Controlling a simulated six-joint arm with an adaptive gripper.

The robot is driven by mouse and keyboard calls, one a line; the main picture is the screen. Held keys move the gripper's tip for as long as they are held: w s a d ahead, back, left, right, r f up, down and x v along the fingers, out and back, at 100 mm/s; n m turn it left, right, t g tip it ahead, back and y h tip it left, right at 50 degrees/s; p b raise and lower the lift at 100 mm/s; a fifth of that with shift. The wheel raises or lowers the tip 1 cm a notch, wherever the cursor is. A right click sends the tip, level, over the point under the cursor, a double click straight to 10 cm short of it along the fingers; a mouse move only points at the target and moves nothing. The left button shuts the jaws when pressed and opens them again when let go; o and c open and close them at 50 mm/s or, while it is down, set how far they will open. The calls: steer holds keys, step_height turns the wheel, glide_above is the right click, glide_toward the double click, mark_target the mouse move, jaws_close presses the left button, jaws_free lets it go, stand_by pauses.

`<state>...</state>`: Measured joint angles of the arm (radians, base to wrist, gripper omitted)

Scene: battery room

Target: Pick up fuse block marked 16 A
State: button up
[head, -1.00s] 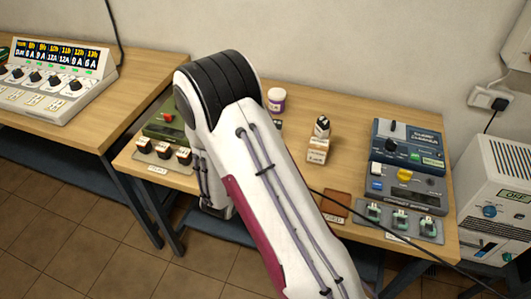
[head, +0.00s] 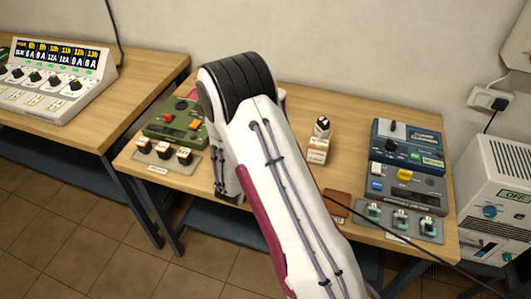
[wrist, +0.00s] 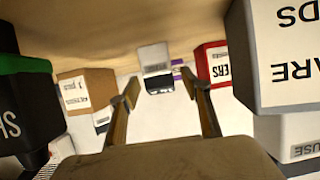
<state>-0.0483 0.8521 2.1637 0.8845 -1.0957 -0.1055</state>
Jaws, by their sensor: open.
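I cannot read a 16 A marking on any block in these views. In the wrist view my gripper (wrist: 160,92) is open, its two fingers apart with nothing between them. Beyond the fingertips is a small grey-white block with a dark face (wrist: 157,72), its marking unreadable. In the head view my arm hides the gripper. Several dark blocks with pale tops (head: 164,150) sit in a grey tray at the table's left front. Several greenish blocks (head: 399,219) sit in another tray at the right front.
In the wrist view, a brown box (wrist: 85,92), a red box (wrist: 213,63) and a large white box (wrist: 275,55) flank the fingers. In the head view, a green device (head: 178,121), a pale block (head: 317,150) and a blue-grey device (head: 408,145) stand on the table.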

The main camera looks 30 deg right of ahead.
steer(key=c, duration=1.2)
steer(key=shift+c, duration=0.2)
steer(key=shift+r, duration=0.15)
steer(key=shift+r, duration=4.9)
